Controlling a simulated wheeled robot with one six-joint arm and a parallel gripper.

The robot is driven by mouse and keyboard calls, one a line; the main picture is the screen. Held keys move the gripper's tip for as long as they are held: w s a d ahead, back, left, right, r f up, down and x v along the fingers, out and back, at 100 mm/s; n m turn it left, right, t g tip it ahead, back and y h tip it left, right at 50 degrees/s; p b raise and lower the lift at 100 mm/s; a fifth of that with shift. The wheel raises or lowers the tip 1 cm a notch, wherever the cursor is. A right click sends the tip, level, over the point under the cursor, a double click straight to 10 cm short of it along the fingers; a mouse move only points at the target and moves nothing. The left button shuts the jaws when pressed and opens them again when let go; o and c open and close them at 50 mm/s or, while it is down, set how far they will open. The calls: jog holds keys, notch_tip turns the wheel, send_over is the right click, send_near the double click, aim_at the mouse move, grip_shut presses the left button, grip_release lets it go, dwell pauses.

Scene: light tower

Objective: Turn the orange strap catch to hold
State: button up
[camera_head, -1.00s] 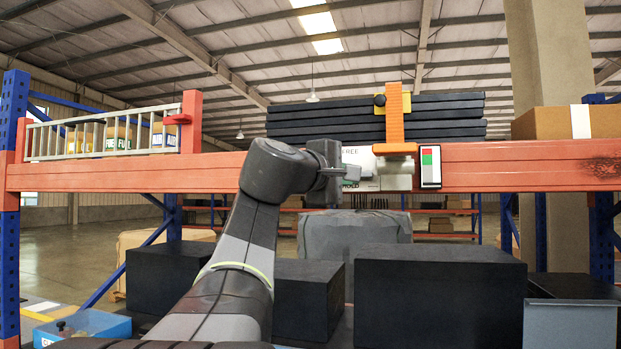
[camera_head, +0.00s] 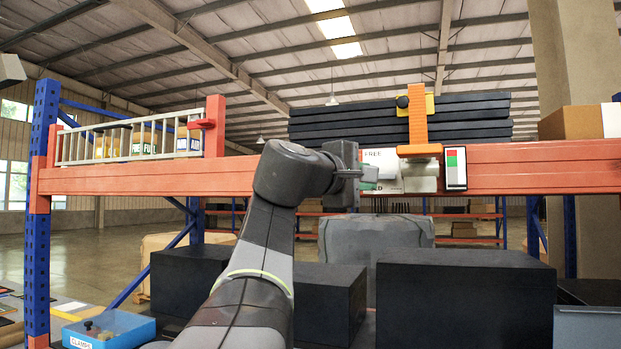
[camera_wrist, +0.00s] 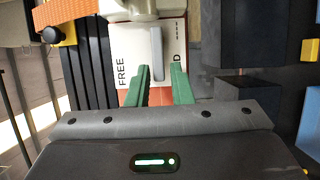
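The orange strap (camera_head: 418,118) runs down over the black stack to a catch on the orange beam. The catch has a white plate (camera_wrist: 128,50) marked FREE on the left, with a partly hidden word ending in D on the right in the wrist view. Its pale grey lever (camera_wrist: 157,52) stands upright between the two markings in that view. My gripper (camera_wrist: 157,72) is open, its green fingers on either side of the lever's lower end, with gaps visible. Contact and depth cannot be told. In the head view my gripper (camera_head: 369,177) is in front of the plate, hiding part of it.
A red and green indicator (camera_head: 456,167) is on the orange beam (camera_head: 540,165), right of the catch. The black stack (camera_head: 350,122) lies above the beam. Black boxes (camera_head: 465,290) stand below it. A blue clamps box (camera_head: 115,328) is at lower left.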

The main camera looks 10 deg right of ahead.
jog(key=b+v, duration=0.2)
jog(key=v, duration=1)
jog(key=shift+d, duration=0.1)
jog(key=p+x, duration=0.2)
jog(key=x, duration=1.1)
jog(key=shift+w+d+p, duration=0.2)
jog(key=shift+d+p, duration=0.05)
jog(key=shift+p, duration=0.1)
jog(key=shift+s+a, duration=0.1)
